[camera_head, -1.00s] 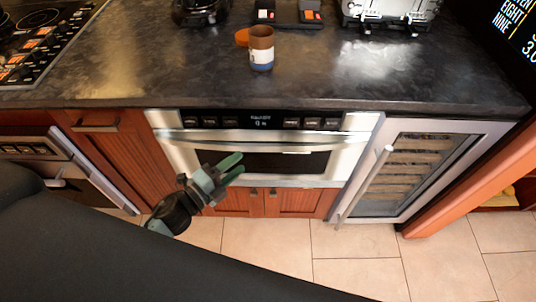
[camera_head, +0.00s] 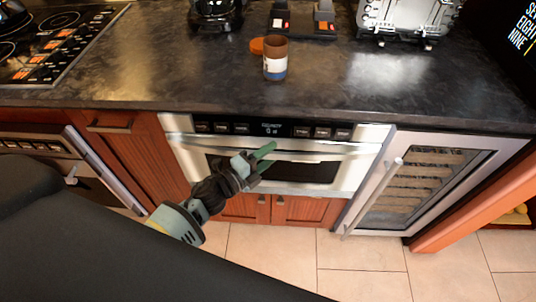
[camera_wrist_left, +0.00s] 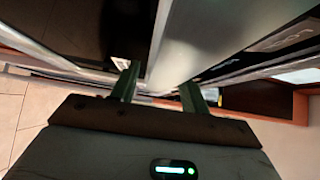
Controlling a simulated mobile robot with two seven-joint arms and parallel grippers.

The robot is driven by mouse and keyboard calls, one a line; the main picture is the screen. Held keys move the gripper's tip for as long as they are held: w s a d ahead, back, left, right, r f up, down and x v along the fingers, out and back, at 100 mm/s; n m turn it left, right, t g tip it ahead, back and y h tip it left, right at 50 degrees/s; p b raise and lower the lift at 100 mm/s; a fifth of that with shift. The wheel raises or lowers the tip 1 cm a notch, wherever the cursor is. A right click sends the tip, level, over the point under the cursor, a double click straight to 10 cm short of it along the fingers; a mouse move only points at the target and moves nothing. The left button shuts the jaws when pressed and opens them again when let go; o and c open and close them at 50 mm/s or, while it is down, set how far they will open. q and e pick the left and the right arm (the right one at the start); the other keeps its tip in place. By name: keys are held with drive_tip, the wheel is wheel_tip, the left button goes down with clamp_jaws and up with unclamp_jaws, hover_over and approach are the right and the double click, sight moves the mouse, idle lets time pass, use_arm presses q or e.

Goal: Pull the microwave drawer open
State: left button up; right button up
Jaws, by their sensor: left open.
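The microwave drawer (camera_head: 352,178) is set into the cabinets under the dark counter. It has a silver front and a dark window, and it looks shut. Its silver handle bar (camera_head: 325,148) runs across the top of the front, under the control panel. My left gripper (camera_head: 268,154) is open in front of the left-middle part of the handle and covers part of it. In the left wrist view, a silver bar-like part (camera_wrist_left: 205,40) lies between the open fingers (camera_wrist_left: 160,85). I cannot tell whether they touch it. My right gripper is not in view.
A wine cooler (camera_head: 425,180) with a slanting handle stands to the right. An oven (camera_head: 65,165) is at the left. A brown jar (camera_head: 275,60) stands on the counter (camera_head: 180,70) above. The tiled floor (camera_head: 300,250) in front is clear.

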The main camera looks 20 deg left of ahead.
use_arm(q)
clamp_jaws()
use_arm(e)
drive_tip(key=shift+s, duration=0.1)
use_arm(q)
drive_tip(key=shift+d, duration=0.1)
idle(0.3)
